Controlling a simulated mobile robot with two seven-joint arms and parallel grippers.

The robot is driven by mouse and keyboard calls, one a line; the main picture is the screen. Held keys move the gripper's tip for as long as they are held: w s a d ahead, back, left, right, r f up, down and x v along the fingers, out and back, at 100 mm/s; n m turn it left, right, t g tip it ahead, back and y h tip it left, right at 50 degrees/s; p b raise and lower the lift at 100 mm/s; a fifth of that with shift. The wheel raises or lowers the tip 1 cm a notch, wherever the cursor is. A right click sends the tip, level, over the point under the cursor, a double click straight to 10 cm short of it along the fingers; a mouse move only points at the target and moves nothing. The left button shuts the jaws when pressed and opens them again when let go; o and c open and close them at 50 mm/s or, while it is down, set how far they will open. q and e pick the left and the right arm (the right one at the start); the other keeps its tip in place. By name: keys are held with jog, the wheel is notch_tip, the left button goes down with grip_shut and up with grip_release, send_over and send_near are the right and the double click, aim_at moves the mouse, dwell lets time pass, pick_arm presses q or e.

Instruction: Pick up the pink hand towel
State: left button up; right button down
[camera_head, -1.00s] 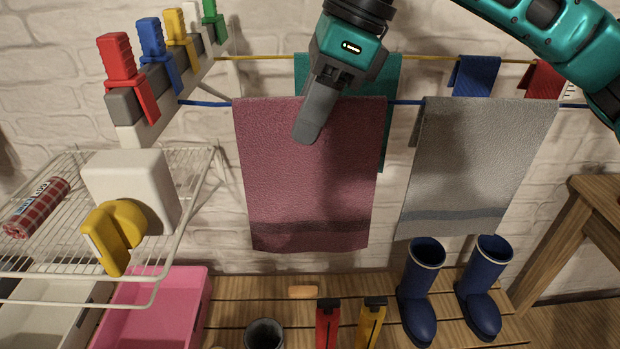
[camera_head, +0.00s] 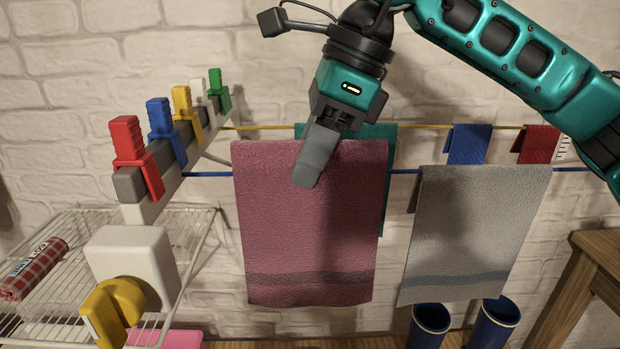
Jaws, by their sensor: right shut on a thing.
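The pink hand towel (camera_head: 310,235) hangs over the blue line in the middle of the view, with a darker band near its lower edge. My right gripper (camera_head: 308,170) comes down from above at the towel's top edge. One grey finger lies in front of the cloth; the other finger is hidden behind it. The gripper is shut on the towel. My left gripper is not in view.
A grey towel (camera_head: 470,235) hangs to the right. A teal cloth (camera_head: 388,190) hangs behind the pink towel. Coloured clips (camera_head: 135,150) sit on a rail at left, above a wire rack (camera_head: 190,240). Blue boots (camera_head: 430,322) stand below at right.

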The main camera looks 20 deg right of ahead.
jog(key=r, duration=0.8)
jog(key=shift+s+a+r, duration=0.1)
jog(key=shift+s+r, duration=0.05)
jog(key=shift+s, duration=0.1)
jog(key=s+d+b, duration=0.2)
jog(key=s+d, duration=0.7)
jog(key=d, duration=0.1)
jog(key=shift+s+d+r, duration=0.2)
jog(key=shift+d, duration=0.05)
notch_tip(320, 180, up, 8)
jog(key=p, duration=0.2)
jog(key=shift+p, duration=0.35)
jog(key=shift+a, duration=0.1)
